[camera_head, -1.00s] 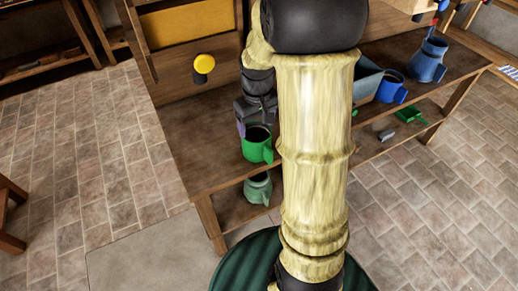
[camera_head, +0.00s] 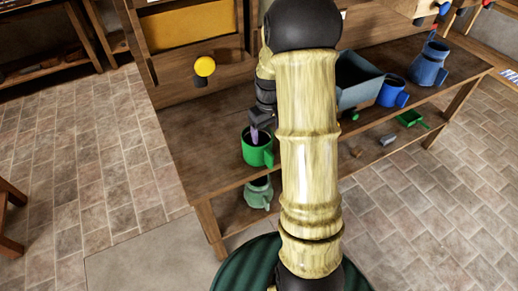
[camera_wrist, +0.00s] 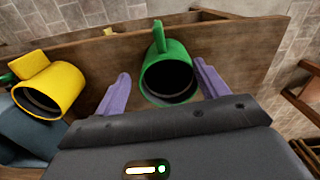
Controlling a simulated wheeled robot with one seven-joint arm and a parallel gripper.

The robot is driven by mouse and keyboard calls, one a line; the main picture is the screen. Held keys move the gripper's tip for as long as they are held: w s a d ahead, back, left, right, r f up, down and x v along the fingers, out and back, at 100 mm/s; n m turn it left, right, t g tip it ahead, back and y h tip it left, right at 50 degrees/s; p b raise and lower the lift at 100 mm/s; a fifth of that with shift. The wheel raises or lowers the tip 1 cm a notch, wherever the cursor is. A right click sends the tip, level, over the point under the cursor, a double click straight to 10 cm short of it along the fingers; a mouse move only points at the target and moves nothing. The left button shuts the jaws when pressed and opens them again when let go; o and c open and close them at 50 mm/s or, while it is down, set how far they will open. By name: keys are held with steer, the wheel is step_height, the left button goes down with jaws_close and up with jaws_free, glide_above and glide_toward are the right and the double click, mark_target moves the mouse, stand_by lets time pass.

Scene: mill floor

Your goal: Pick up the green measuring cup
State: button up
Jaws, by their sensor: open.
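The green measuring cup (camera_head: 258,156) stands upright near the left front end of the wooden bench's top, its handle to the right in the head view. In the wrist view the green cup (camera_wrist: 178,52) has its dark open mouth toward me and its handle pointing up. My gripper (camera_head: 262,131) is open just over the cup in the head view. In the wrist view my gripper's purple fingers (camera_wrist: 162,70) are spread to either side of the cup, with nothing clamped. Whether they touch it I cannot tell.
A yellow cup (camera_wrist: 66,84) is left of the green cup in the wrist view. A grey-blue bin (camera_head: 358,80), blue mug (camera_head: 392,91) and blue jug (camera_head: 430,64) stand farther right on the bench. A pale green jug (camera_head: 258,193) and green scoop (camera_head: 409,118) are on the lower shelf.

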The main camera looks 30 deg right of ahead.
mark_target(267, 149)
step_height(267, 149, down, 7)
steer(key=shift+r+p, duration=0.1)
steer(key=shift+p, duration=0.2)
steer(key=shift+s+a+f, duration=0.1)
steer(key=shift+s+f, duration=0.05)
steer(key=shift+f, duration=0.3)
step_height(267, 149, down, 4)
steer(key=shift+a+f+p, duration=0.1)
steer(key=shift+f+p, duration=0.05)
steer(key=shift+p, duration=0.45)
steer(key=shift+c, duration=0.4)
jaws_close()
